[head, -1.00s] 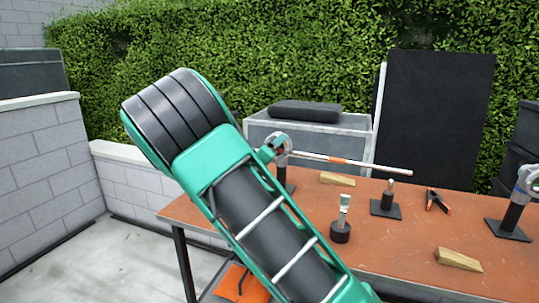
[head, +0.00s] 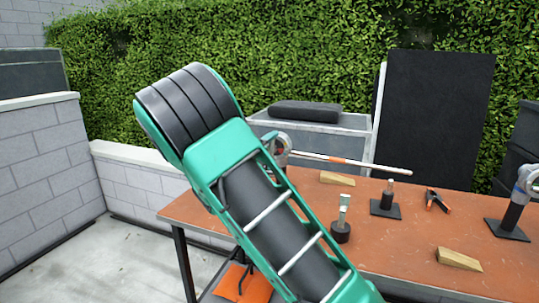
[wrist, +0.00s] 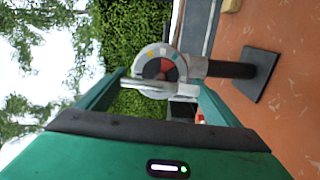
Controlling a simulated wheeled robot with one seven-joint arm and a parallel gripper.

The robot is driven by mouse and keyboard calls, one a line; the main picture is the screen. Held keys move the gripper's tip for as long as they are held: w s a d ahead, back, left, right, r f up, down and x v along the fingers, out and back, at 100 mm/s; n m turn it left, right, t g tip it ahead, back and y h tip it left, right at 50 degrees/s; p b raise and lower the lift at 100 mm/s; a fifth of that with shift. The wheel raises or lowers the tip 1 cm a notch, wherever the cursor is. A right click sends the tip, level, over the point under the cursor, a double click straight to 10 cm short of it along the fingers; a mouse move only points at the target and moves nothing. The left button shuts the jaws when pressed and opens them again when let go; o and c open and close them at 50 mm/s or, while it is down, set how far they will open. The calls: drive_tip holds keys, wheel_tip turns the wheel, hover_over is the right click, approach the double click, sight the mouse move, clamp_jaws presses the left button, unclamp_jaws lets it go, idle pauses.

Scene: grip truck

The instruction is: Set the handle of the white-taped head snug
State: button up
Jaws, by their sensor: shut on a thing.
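A grey round grip head (wrist: 160,66) on a black post fills the middle of the wrist view, its disc face showing dark, red and yellow marks. It stands at the table's back left in the head view (head: 284,146), partly behind my arm. The handle's far end and exact seating are hard to tell. My gripper is mostly hidden by my arm in the head view.
A long rod (head: 360,163) with an orange band reaches right from the head. The orange-brown table (head: 395,240) also holds wooden wedges (head: 459,259), a small clamp (head: 437,200), short upright pins (head: 342,225) and another head with blue (head: 523,184) at right.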

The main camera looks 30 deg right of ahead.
drive_tip(key=shift+w+a+f, duration=0.15)
drive_tip(key=shift+a+f, duration=0.05)
drive_tip(key=shift+a, duration=0.1)
drive_tip(key=o, duration=0.9)
drive_tip(key=shift+d, duration=0.1)
drive_tip(key=v, duration=1)
drive_tip(key=shift+s+a, duration=0.25)
